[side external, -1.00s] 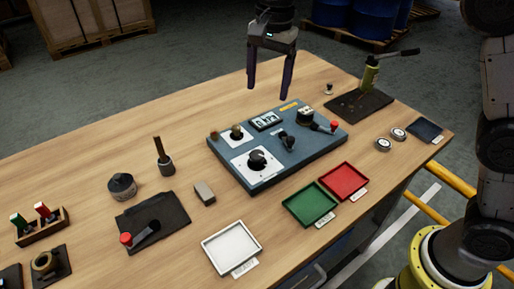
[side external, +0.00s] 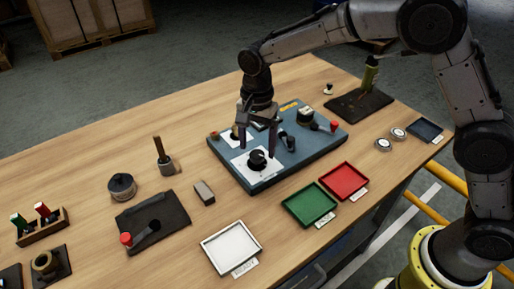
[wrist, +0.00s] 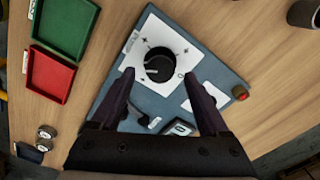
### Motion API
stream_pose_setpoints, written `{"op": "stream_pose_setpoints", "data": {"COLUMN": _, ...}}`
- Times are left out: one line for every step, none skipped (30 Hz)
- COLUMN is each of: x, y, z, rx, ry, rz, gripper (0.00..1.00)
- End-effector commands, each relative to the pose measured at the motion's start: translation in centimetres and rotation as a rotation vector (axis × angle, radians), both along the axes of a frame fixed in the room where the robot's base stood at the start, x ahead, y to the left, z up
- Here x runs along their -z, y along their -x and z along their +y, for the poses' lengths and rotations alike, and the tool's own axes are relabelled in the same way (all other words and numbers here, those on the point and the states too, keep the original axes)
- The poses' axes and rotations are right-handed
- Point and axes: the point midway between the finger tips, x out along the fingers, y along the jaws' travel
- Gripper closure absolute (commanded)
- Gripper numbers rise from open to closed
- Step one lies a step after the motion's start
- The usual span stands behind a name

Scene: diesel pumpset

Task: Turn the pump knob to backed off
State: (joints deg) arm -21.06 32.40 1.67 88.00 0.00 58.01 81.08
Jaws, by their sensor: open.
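The large black knob (side external: 257,161) sits on a white dial plate (side external: 244,166) at the near left part of the blue-grey panel (side external: 322,148). In the wrist view the knob (wrist: 159,64) shows beyond my fingertips, with a pale pointer mark and printed signs around it on the plate (wrist: 183,45). Which of the panel's controls is the pump knob I cannot read. My gripper (side external: 257,146) is open and empty above the panel near this knob. In the wrist view its two fingers (wrist: 156,76) point toward the knob's sides, and contact is not visible.
Green (side external: 309,205), red (side external: 343,181) and white (side external: 231,247) trays lie in front.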

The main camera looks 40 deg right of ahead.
Motion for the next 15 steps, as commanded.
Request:
{"op": "stream_pose_setpoints", "data": {"x": 0.6, "y": 0.0, "z": 0.0, "rx": 0.0, "ry": 0.0, "rz": 0.001, "gripper": 0.21}}
{"op": "stream_pose_setpoints", "data": {"x": 0.8, "y": 0.0, "z": 0.0, "rx": 0.0, "ry": 0.0, "rz": 0.0, "gripper": 0.21}}
{"op": "stream_pose_setpoints", "data": {"x": 1.1, "y": 0.0, "z": 0.0, "rx": 0.0, "ry": 0.0, "rz": 0.0, "gripper": 0.21}}
{"op": "stream_pose_setpoints", "data": {"x": 1.3, "y": 0.0, "z": 0.0, "rx": 0.0, "ry": 0.0, "rz": 0.0, "gripper": 0.21}}
{"op": "stream_pose_setpoints", "data": {"x": 1.4, "y": 0.0, "z": 0.0, "rx": 0.0, "ry": 0.0, "rz": -0.001, "gripper": 0.21}}
{"op": "stream_pose_setpoints", "data": {"x": 1.6, "y": 0.0, "z": 0.0, "rx": 0.0, "ry": 0.0, "rz": -0.001, "gripper": 0.21}}
{"op": "stream_pose_setpoints", "data": {"x": 1.7, "y": 0.0, "z": 0.0, "rx": 0.0, "ry": 0.0, "rz": -0.001, "gripper": 0.21}}
{"op": "stream_pose_setpoints", "data": {"x": 1.7, "y": 0.0, "z": 0.0, "rx": 0.0, "ry": 0.0, "rz": -0.001, "gripper": 0.21}}
{"op": "stream_pose_setpoints", "data": {"x": 1.8, "y": 0.0, "z": 0.0, "rx": 0.0, "ry": 0.0, "rz": -0.001, "gripper": 0.21}}
{"op": "stream_pose_setpoints", "data": {"x": 1.8, "y": 0.0, "z": 0.0, "rx": 0.0, "ry": 0.0, "rz": -0.001, "gripper": 0.21}}
{"op": "stream_pose_setpoints", "data": {"x": 1.8, "y": 0.0, "z": 0.0, "rx": 0.0, "ry": 0.0, "rz": -0.001, "gripper": 0.21}}
{"op": "stream_pose_setpoints", "data": {"x": 1.8, "y": 0.0, "z": 0.0, "rx": 0.0, "ry": 0.0, "rz": -0.001, "gripper": 0.21}}
{"op": "stream_pose_setpoints", "data": {"x": 1.8, "y": 0.0, "z": 0.0, "rx": 0.0, "ry": 0.0, "rz": -0.001, "gripper": 0.21}}
{"op": "stream_pose_setpoints", "data": {"x": 1.8, "y": 0.0, "z": 0.0, "rx": 0.0, "ry": 0.0, "rz": -0.001, "gripper": 0.21}}
{"op": "stream_pose_setpoints", "data": {"x": 1.8, "y": 0.0, "z": 0.0, "rx": 0.0, "ry": 0.0, "rz": -0.001, "gripper": 0.21}}
